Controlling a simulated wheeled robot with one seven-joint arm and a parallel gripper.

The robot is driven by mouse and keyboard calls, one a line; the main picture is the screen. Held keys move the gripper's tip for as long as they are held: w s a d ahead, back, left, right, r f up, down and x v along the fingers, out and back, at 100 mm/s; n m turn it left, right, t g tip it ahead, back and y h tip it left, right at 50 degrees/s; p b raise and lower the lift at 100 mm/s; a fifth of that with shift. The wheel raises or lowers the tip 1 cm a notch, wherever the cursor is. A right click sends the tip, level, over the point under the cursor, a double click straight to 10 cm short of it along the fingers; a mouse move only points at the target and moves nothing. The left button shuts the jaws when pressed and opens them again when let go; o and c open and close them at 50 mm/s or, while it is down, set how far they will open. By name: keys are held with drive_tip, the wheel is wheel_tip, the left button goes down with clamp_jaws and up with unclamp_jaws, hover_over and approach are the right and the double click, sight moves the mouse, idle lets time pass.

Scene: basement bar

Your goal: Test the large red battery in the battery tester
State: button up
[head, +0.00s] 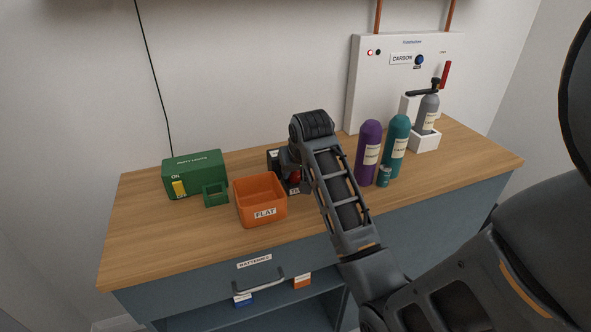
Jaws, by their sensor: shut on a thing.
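My gripper (291,163) is on the wooden counter's far side, just behind and right of the orange bin, and is mostly hidden by my own wrist. It is shut on the large red battery (295,177), of which only a small red patch shows. The battery tester (273,158) seems to be the dark box right there, with part of a white label low on its front. The battery is at or in front of the tester. I cannot tell whether it is seated in it or touching it.
An orange bin (251,215) marked FLAT stands left of my gripper. A green box (196,163) with a yellow switch and a small green holder (215,201) stand farther left. Purple (367,165) and teal (395,150) bottles stand right of my arm. The counter's (140,245) front left is clear.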

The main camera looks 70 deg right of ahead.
drive_tip(key=shift+s+a+f+y, duration=0.1)
drive_tip(key=shift+f+y, duration=0.05)
drive_tip(key=shift+f, duration=0.55)
drive_tip(key=shift+s+a+f+y, duration=0.1)
drive_tip(key=shift+f+y, duration=0.05)
drive_tip(key=shift+f, duration=0.55)
drive_tip(key=o, duration=1.1)
drive_tip(key=shift+o, duration=0.6)
drive_tip(key=shift+s+d, duration=0.1)
drive_tip(key=w+v, duration=0.1)
drive_tip(key=v, duration=0.8)
drive_tip(key=shift+r+b, duration=0.3)
drive_tip(key=shift+r, duration=0.45)
drive_tip(key=shift+w+d, duration=0.1)
drive_tip(key=shift+w, duration=0.1)
